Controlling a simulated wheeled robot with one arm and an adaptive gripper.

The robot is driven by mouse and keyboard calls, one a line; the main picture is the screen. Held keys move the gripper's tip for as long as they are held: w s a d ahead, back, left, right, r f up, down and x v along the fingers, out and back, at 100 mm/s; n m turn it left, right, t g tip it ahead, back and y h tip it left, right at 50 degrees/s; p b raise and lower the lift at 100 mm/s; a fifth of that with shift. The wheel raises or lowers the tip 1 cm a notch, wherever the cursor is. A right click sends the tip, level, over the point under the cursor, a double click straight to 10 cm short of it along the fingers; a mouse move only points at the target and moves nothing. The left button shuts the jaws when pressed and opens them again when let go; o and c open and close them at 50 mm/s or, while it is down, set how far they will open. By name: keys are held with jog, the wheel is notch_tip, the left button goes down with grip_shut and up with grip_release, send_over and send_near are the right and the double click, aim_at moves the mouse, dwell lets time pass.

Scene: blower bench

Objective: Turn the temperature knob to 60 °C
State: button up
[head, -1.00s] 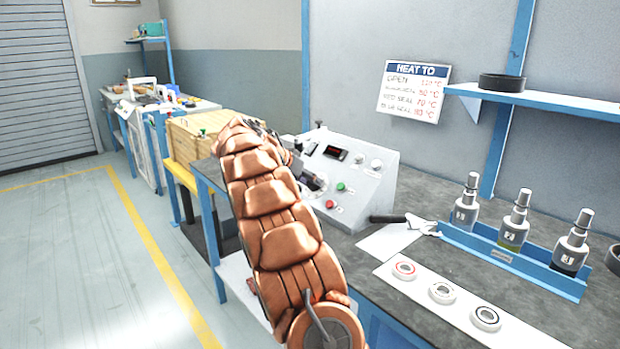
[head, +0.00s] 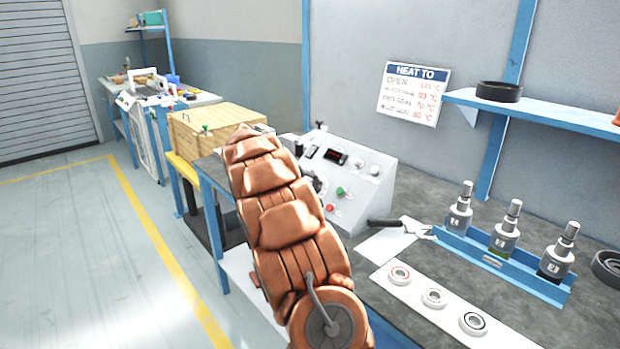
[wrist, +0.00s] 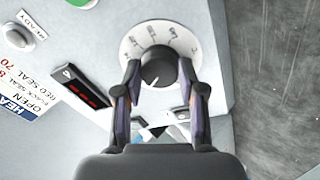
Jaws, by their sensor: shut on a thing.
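The temperature knob (wrist: 158,70) is dark and round with a pale pointer line, on a white dial (wrist: 140,40) with printed marks too blurred to read. In the wrist view my gripper (wrist: 159,76) has a finger on each side of the knob and is shut on it. The knob sits on the sloped face of a white control box (head: 365,200).
A green button (head: 341,191) and a red button (head: 330,207) are close to the dial. A "HEAT TO" sign (head: 412,93) hangs on the wall. A black-handled tool (head: 385,222), a blue rack (head: 500,262) and several bearings (head: 433,298) lie to the right.

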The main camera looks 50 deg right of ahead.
jog(key=n+p, duration=0.6)
jog(key=shift+a+r+n, duration=0.1)
jog(key=shift+r+n, duration=0.05)
jog(key=shift+n, duration=0.25)
jog(key=n+p, duration=0.2)
jog(key=p, duration=0.1)
jog(key=n+p, duration=0.2)
jog(key=shift+r+n+t+y+p, duration=0.1)
jog(key=shift+n+t+y+p, duration=0.2)
jog(key=shift+p, duration=0.1)
jog(key=n+p, duration=0.5)
jog(key=p, duration=0.1)
jog(key=shift+s+y+p, duration=0.15)
jog(key=shift+y+p, duration=0.15)
jog(key=shift+p, duration=0.05)
jog(key=n+p, duration=0.1)
jog(key=p, duration=0.1)
jog(key=n+p, duration=0.1)
jog(key=n, duration=0.1)
jog(key=shift+f+p, duration=0.3)
jog(key=shift+p, duration=0.1)
jog(key=shift+n, duration=0.4)
jog(key=o, duration=1.1)
jog(key=shift+o, duration=0.2)
